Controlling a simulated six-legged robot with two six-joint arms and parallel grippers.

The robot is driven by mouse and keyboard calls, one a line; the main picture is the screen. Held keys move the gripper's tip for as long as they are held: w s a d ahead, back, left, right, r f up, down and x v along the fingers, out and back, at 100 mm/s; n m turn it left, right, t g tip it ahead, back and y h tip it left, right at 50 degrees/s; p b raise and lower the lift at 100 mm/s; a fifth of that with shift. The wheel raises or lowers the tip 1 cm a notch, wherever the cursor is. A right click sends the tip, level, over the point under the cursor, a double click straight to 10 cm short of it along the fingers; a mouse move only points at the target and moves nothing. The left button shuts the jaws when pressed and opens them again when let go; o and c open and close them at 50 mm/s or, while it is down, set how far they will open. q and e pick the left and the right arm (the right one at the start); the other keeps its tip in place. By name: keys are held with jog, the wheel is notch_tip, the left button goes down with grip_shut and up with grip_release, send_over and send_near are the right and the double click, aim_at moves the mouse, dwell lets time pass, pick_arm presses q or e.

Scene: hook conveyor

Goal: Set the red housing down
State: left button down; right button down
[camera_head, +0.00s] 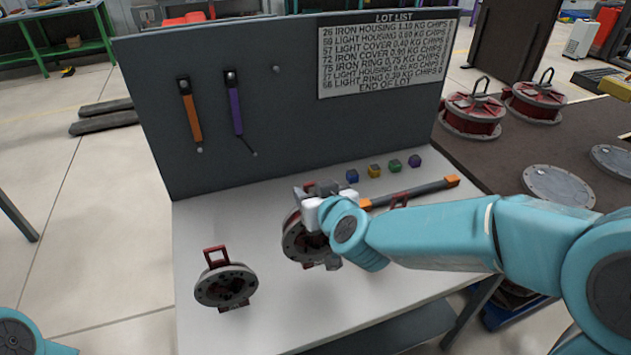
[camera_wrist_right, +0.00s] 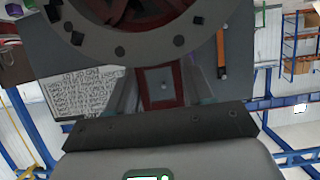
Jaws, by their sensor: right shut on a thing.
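My right gripper (camera_head: 318,203) is shut on the red handle of a red housing with a grey flanged rim (camera_head: 292,243). The housing is at the middle of the white bench top, partly hidden by my gripper and arm; I cannot tell whether it touches the bench. In the right wrist view the red handle (camera_wrist_right: 162,82) stands between the fingers, with the grey rim (camera_wrist_right: 135,42) beyond. A second red housing (camera_head: 225,285) lies on the bench to the left, its handle pointing up the picture. My left gripper is out of view.
A grey back panel (camera_head: 300,130) with a lot list (camera_head: 388,52) rises behind the white bench (camera_head: 195,225). Several coloured cubes (camera_head: 375,170) and an orange-ended bar (camera_head: 420,188) lie behind my right arm. Red housings (camera_head: 472,115) and grey discs (camera_head: 558,186) lie on the dark surface at right.

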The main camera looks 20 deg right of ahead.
aim_at(315, 242)
notch_tip(315, 242, down, 3)
jog(key=shift+d+b, duration=0.1)
jog(key=shift+b, duration=0.25)
jog(key=shift+w+f, duration=0.2)
jog(key=shift+f, duration=0.35)
notch_tip(315, 242, down, 4)
jog(key=shift+b, duration=0.55)
jog(key=shift+f, duration=0.15)
jog(key=shift+s, duration=0.15)
jog(key=shift+c, duration=2.2)
grip_release()
jog(key=shift+f, duration=0.25)
jog(key=shift+s, duration=0.1)
jog(key=shift+r, duration=0.1)
